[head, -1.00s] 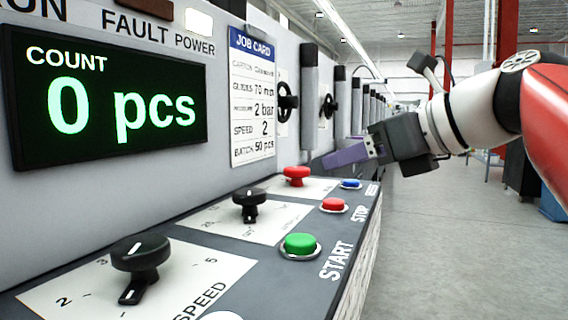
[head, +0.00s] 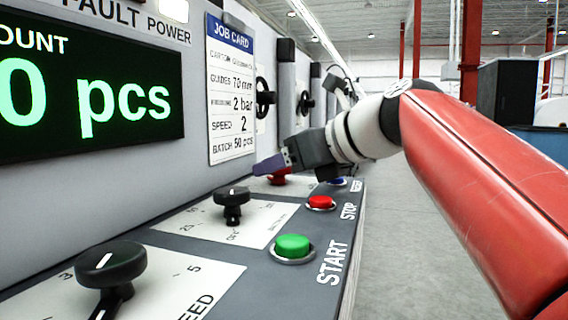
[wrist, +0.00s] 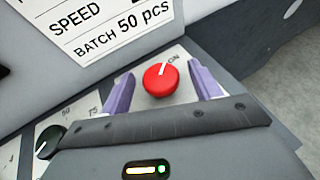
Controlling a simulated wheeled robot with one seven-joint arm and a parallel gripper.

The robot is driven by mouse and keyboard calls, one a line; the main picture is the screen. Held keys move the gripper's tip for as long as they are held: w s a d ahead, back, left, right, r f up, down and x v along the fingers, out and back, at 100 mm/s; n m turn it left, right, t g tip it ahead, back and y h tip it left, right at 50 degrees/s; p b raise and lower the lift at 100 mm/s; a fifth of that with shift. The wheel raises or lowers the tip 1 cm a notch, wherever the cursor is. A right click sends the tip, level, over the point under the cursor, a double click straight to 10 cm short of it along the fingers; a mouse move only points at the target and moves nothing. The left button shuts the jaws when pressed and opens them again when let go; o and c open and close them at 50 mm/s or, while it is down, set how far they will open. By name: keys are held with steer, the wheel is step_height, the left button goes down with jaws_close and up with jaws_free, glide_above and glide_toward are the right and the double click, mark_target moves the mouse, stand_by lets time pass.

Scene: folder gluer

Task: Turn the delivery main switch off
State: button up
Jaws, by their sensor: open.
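The red rotary switch (wrist: 161,79) sits on a pale plate in the wrist view, and its white pointer line aims up toward the "ON" mark. In the head view the red switch (head: 279,178) is partly hidden behind my gripper (head: 272,163). In the wrist view my gripper (wrist: 164,90) is open, with one purple finger on each side of the red switch in the picture. I cannot tell whether the fingers touch it. No other lettering on its plate is readable.
A black knob (head: 232,200) and a larger black speed knob (head: 110,265) stand nearer on the panel. Green START (head: 292,246), red STOP (head: 320,202) and blue (head: 338,181) buttons line its right edge. The job card (head: 231,90) hangs on the wall behind. Open floor lies right.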

steer(key=c, duration=1)
steer(key=shift+o, duration=0.2)
